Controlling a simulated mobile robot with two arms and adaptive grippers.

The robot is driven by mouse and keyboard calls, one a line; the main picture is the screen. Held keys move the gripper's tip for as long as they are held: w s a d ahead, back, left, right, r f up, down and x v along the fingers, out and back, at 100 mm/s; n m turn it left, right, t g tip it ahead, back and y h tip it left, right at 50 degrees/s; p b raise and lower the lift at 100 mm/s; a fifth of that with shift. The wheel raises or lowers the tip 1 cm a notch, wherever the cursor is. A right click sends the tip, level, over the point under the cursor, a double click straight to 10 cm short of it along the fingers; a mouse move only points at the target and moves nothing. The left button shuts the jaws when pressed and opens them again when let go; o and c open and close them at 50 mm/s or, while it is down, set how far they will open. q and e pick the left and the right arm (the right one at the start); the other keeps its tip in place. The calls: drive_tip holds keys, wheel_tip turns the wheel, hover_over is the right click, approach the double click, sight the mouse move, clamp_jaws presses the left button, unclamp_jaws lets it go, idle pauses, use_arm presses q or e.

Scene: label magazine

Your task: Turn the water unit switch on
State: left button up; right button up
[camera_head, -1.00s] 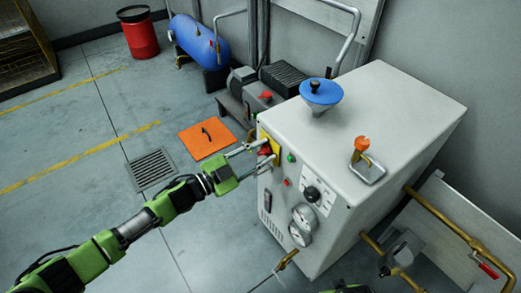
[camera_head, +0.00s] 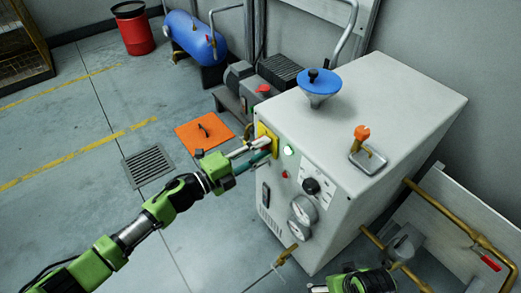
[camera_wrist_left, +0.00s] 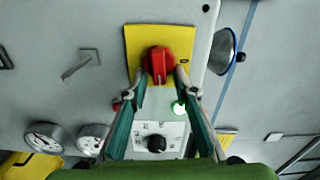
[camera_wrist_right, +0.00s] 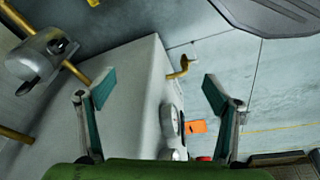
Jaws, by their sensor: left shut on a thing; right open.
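The water unit is a pale grey cabinet (camera_head: 370,120) standing in the right half of the head view. Its red rotary switch (camera_wrist_left: 158,62) sits on a yellow plate (camera_wrist_left: 131,42) on the front panel. My left gripper (camera_head: 264,147) is shut on the red switch, with one finger on each side of its grip in the left wrist view. In the head view the fingers mostly hide the switch. Beside it, a green lamp (camera_head: 289,150) glows bright. My right gripper (camera_wrist_right: 156,87) is open and empty, low in front of the cabinet.
A black dial (camera_head: 311,186) and gauges (camera_head: 302,209) are lower on the panel. A blue funnel (camera_head: 320,84) and an orange-handled fitting (camera_head: 361,134) stand on top. Brass pipes (camera_head: 450,222) run at right. Open floor lies left, with an orange plate (camera_head: 203,133) and a drain grate (camera_head: 149,167).

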use_arm(q)
drive_tip(key=shift+f+m, duration=0.15)
drive_tip(key=shift+m, duration=0.55)
use_arm(e)
drive_tip(key=shift+v, duration=0.95)
drive_tip(key=shift+w+r, duration=0.1)
drive_tip(key=shift+w, duration=0.05)
use_arm(q)
drive_tip(key=o, duration=1.1)
drive_tip(key=shift+a, duration=0.15)
drive_tip(key=v, duration=1.2)
